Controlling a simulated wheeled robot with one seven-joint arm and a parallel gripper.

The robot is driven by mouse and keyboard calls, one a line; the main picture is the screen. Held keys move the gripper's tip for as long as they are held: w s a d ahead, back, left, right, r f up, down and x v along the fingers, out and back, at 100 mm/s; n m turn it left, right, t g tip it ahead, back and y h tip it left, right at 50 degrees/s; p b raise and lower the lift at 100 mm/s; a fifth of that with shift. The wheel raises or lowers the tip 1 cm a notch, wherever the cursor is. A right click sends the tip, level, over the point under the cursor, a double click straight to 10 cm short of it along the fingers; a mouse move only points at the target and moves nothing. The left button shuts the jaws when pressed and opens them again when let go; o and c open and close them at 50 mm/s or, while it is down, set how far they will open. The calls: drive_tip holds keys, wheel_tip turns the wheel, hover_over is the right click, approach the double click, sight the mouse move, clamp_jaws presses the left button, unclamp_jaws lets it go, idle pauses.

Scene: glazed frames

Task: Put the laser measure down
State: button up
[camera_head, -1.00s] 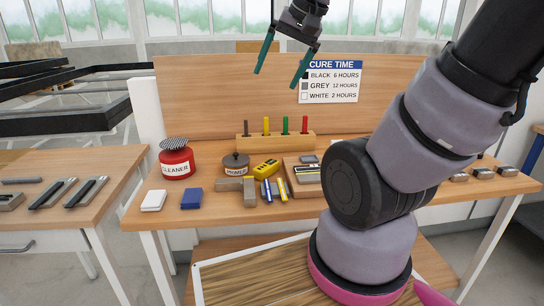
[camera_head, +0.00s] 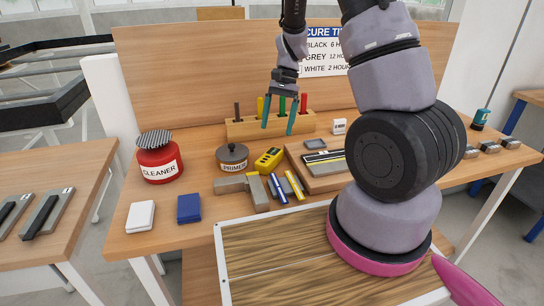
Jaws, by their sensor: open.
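The laser measure (camera_head: 268,159), yellow with a dark display, lies on the wooden bench between the primer tin and the tray. My gripper (camera_head: 278,131) is open and empty, its two teal fingers pointing down. In the picture it stands above the laser measure, overlapping the front of the wooden block with coloured sticks. The gap between fingertips and bench cannot be judged exactly. Nothing shows between the fingers.
A primer tin (camera_head: 232,157), grey blocks (camera_head: 242,188), blue and yellow markers (camera_head: 293,184) and a wooden tray (camera_head: 325,181) crowd the laser measure. A red cleaner can (camera_head: 159,160), white block (camera_head: 141,216) and blue block (camera_head: 189,208) stand left. Bare bench lies between can and tin.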

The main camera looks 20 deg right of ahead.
hover_over(270, 155)
drive_tip(key=w+d, duration=0.1)
drive_tip(key=d, duration=0.1)
wheel_tip(270, 155, down, 5)
drive_tip(key=shift+w+r, duration=0.15)
drive_tip(key=shift+r, duration=0.05)
drive_tip(key=shift+a+x, duration=0.15)
drive_tip(key=shift+x, duration=1.4)
drive_tip(key=shift+a+x, duration=0.1)
drive_tip(key=shift+x, duration=1.45)
drive_tip(key=shift+w+f, duration=0.15)
clamp_jaws()
